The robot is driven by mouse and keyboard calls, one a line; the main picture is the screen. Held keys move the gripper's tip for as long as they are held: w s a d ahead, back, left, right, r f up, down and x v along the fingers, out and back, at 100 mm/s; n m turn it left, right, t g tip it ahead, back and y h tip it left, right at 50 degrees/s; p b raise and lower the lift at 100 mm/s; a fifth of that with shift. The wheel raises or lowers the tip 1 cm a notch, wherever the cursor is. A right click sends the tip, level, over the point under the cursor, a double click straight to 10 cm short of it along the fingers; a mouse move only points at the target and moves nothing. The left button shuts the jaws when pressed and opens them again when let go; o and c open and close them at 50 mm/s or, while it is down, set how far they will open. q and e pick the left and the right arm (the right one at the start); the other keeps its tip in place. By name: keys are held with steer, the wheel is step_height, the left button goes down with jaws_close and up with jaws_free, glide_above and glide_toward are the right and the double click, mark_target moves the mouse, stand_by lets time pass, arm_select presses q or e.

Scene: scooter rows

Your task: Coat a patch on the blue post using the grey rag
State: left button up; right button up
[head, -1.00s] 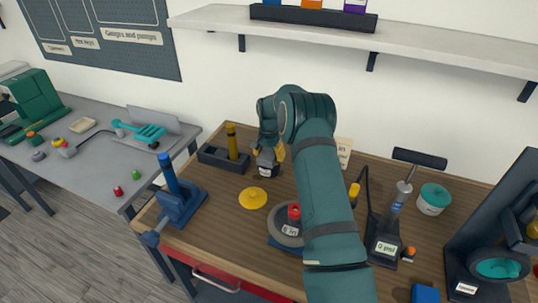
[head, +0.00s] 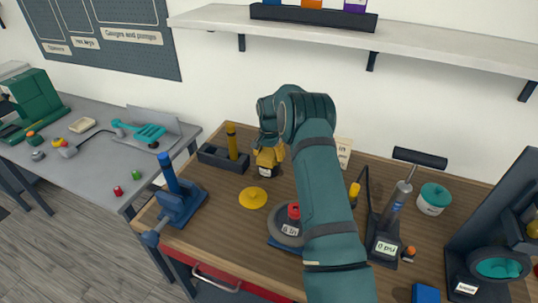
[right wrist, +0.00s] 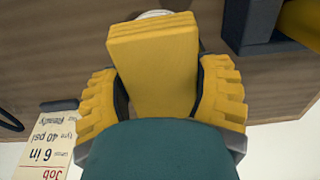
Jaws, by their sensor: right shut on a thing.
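The blue post (head: 169,174) stands upright in a blue vise (head: 181,204) at the wooden table's left end. My right gripper (head: 268,152) is low over the back middle of the table, well right of the post. In the right wrist view its ribbed yellow fingers (right wrist: 162,92) are shut on a yellow block (right wrist: 153,65). A pale rounded edge shows beyond the block in the wrist view. I cannot make out a grey rag. My left gripper is out of view.
A dark holder (head: 221,159) with a yellow cylinder stands between vise and gripper. A yellow disc (head: 253,198) lies in front. A job card (right wrist: 58,138) is nearby.

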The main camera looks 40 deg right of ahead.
mark_target(269, 152)
steer(key=shift+r+p, duration=1.9)
steer(key=shift+r, duration=1.65)
steer(key=shift+f, duration=0.1)
